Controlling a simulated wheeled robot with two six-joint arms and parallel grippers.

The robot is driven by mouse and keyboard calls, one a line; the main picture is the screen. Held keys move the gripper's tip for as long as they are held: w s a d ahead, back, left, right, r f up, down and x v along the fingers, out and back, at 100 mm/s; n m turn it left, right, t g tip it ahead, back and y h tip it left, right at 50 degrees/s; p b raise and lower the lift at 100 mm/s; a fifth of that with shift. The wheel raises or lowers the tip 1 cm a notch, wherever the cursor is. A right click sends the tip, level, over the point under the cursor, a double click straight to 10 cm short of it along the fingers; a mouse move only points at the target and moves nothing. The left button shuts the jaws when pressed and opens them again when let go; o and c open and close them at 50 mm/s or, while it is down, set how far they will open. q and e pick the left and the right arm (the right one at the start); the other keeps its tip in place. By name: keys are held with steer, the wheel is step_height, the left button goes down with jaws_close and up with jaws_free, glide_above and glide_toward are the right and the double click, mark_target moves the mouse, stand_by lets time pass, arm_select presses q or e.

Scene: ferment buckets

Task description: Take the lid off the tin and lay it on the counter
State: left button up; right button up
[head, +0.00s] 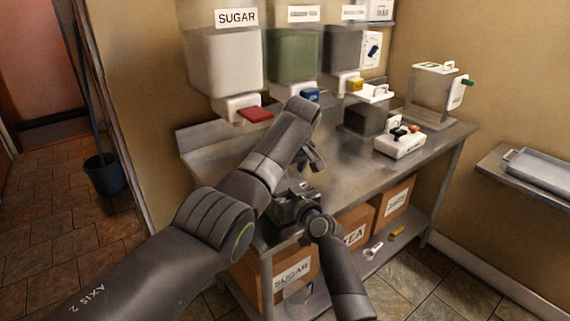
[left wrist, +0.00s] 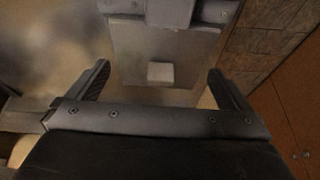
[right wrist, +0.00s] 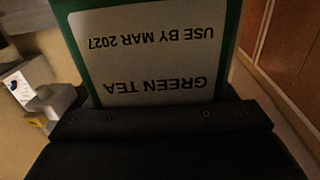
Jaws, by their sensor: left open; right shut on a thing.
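A green tin (right wrist: 228,45) with a pale label reading "GREEN TEA" and "USE BY MAR 2027" fills the right wrist view, its text upside down. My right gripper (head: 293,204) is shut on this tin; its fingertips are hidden. In the left wrist view, a flat grey surface with a small pale block (left wrist: 160,73) on it looks like the tin's lid and knob. My left gripper (left wrist: 160,85) is open, its fingers spread on either side of the block and apart from it. In the head view, my left gripper (head: 312,157) is above my right one. My arms hide the tin there.
The steel counter (head: 345,175) has free room in its middle. A white box (head: 400,145) and a dark bin (head: 364,118) stand toward the back right. Dispensers, including one marked SUGAR (head: 230,70), hang behind. Cardboard boxes (head: 393,200) stand below.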

arm_select(q)
steer(key=shift+f, duration=0.1)
steer(key=c, duration=1)
steer(key=shift+o, duration=0.2)
steer(key=shift+r, duration=0.2)
steer(key=shift+r, duration=0.95)
steer(key=shift+r, duration=0.1)
steer(key=shift+r, duration=1.9)
arm_select(e)
steer(key=o, duration=1.4)
